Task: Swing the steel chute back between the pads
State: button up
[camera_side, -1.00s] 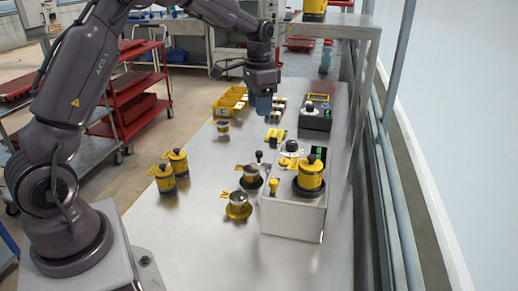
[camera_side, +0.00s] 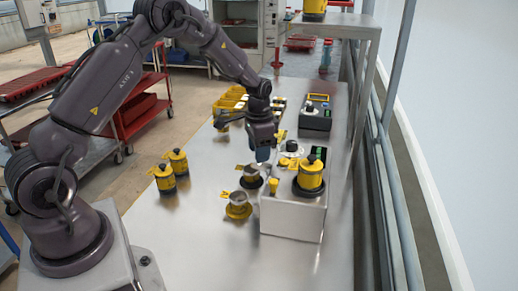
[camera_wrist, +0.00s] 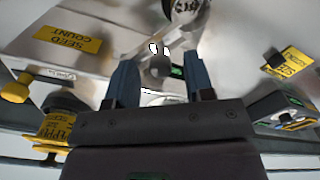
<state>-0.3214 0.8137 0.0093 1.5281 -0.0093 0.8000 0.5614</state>
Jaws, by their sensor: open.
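My gripper (camera_side: 262,154) points down over the seeder, at the left edge of its grey housing (camera_side: 292,222). In the wrist view its two blue fingers (camera_wrist: 159,60) are apart. A tapered grey steel piece, which looks like the chute (camera_wrist: 178,40), runs from a round cup at the top down between the fingers. A dark round knob (camera_wrist: 160,70) lies in the gap between them; I cannot tell whether either finger touches it. Small bright marks lie near it, but I cannot tell if these are the pads. In the side view the gripper hides this spot.
A yellow hopper (camera_side: 311,176) stands on the housing, beside a yellow knob (camera_side: 273,187). Two yellow canisters (camera_side: 164,178) stand farther left. A control box (camera_side: 316,114) stands behind. The front table is clear.

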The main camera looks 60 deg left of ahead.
grip_shut()
dwell(0.3)
jog(key=shift+s+d+n, duration=0.2)
jog(key=shift+s+n, duration=0.3)
jog(key=shift+n, duration=0.9)
jog(key=shift+s+d+n, duration=0.25)
jog(key=shift+s+n, duration=0.3)
jog(key=shift+n, duration=0.85)
jog(key=shift+s+d+n, duration=0.2)
jog(key=shift+s+n, duration=0.3)
jog(key=shift+n, duration=0.9)
grip_release()
